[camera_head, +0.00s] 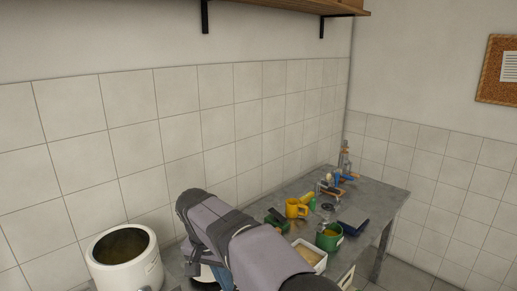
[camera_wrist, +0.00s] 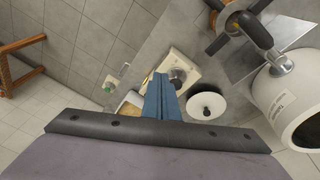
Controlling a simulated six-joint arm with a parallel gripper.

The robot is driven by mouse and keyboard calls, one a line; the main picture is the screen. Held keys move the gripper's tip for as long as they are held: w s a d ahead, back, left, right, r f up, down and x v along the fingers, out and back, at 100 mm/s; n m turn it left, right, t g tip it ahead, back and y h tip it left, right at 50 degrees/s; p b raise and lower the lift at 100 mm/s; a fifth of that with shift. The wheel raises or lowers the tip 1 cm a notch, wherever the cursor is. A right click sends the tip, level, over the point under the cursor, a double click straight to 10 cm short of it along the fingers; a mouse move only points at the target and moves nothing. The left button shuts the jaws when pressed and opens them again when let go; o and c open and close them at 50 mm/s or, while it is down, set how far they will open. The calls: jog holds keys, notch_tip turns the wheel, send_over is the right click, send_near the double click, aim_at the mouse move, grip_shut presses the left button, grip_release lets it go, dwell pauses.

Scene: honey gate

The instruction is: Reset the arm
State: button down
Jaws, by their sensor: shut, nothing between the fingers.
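My gripper (camera_wrist: 160,97) shows in the wrist view as two blue fingers pressed together, with nothing between them. It hangs over the grey table, in front of a white square device with a round metal plate (camera_wrist: 180,72). A white round disc with a dark centre (camera_wrist: 206,106) lies just right of the fingers.
On the grey table (camera_head: 378,203) stand a yellow mug (camera_head: 296,208), a green pot (camera_head: 329,241), a white box (camera_head: 310,258) and a dark blue tray (camera_head: 354,225). Several small items sit farther back. A wooden shelf (camera_head: 290,5) is on the wall above.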

jog(key=s+d+f+n+g+y, duration=0.1)
jog(key=s+d+f, duration=0.25)
jog(key=d, duration=0.45)
jog(key=s+d+f+n, duration=0.1)
jog(key=s+d+f, duration=0.2)
jog(key=s+d, duration=0.35)
jog(key=s+d+f+n, duration=0.1)
jog(key=s+d+f, duration=0.5)
jog(key=s, duration=0.5)
jog(key=d, duration=0.2)
jog(key=shift+s+d+n+g+y, duration=0.3)
jog(key=shift+d+g+y, duration=0.05)
jog(key=shift+g+y, duration=0.05)
